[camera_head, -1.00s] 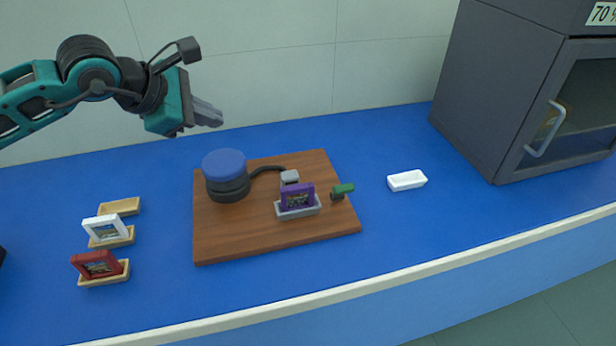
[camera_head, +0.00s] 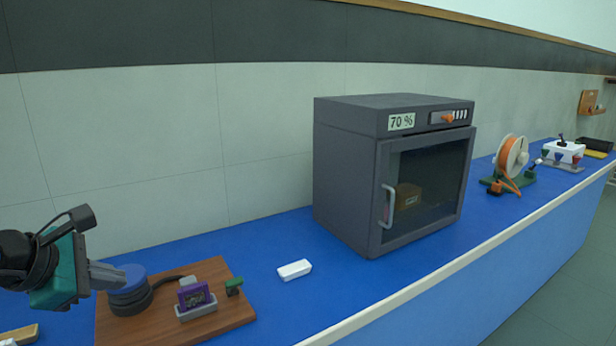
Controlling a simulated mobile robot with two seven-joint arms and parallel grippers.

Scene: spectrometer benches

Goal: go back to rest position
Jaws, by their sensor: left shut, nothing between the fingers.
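My left gripper (camera_head: 107,274) is at the lower left of the head view, with its grey fingers shut and nothing between them. In the picture its fingertips overlap the left side of a round blue-topped device (camera_head: 131,290) on a brown wooden board (camera_head: 222,324). I cannot tell whether they touch, though the gripper looks raised. A purple cartridge (camera_head: 194,294) stands in a grey holder (camera_head: 197,312) on the board. A green part (camera_head: 233,285) sits at its right. My right gripper is not in view.
A white tray (camera_head: 295,269) lies on the blue bench (camera_head: 290,304). A dark grey cabinet (camera_head: 345,181) marked 70 % has its glass door closed, with a brown thing inside. An orange spool (camera_head: 512,157) and other stations stand farther right.

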